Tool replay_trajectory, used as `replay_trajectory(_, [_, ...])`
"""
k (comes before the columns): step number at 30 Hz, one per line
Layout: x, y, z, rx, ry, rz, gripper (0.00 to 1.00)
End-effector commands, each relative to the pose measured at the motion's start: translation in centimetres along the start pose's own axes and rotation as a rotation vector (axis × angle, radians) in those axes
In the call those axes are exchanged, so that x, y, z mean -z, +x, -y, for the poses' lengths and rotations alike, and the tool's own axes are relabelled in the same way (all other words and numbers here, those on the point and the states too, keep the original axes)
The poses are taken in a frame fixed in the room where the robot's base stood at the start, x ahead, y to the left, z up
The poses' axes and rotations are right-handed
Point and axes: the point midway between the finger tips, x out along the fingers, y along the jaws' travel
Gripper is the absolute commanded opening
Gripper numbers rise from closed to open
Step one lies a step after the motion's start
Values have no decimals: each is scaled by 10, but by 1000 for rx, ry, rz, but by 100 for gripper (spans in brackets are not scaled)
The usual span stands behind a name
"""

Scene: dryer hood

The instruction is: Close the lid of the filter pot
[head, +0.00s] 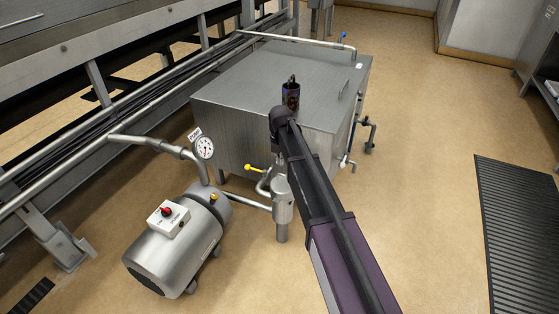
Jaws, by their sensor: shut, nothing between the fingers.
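The filter pot appears to be the small upright steel cylinder (283,206) on the pipe beside the pump, in front of the large steel tank. Its top is partly covered by my arm, and I cannot tell how its lid stands. My arm reaches up from the bottom right, past the pot's right side in the picture. My gripper (292,79) shows small and dark at the arm's far end, in front of the tank's top surface in the picture. It is shut and empty, and appears apart from the pot.
The steel tank (240,85) has a handle on its top. A pump (175,245) with a red knob stands left of the pot, with a pressure gauge (204,148) above. A yellow valve handle (254,168) sits near the pot. Open floor (430,170) lies right, beside a black mat (520,230).

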Motion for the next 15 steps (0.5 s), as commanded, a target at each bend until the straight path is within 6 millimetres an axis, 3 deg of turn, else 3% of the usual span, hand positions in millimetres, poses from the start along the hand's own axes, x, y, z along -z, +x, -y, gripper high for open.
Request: replay_trajectory(15, [0,45,0,0,1,0,0])
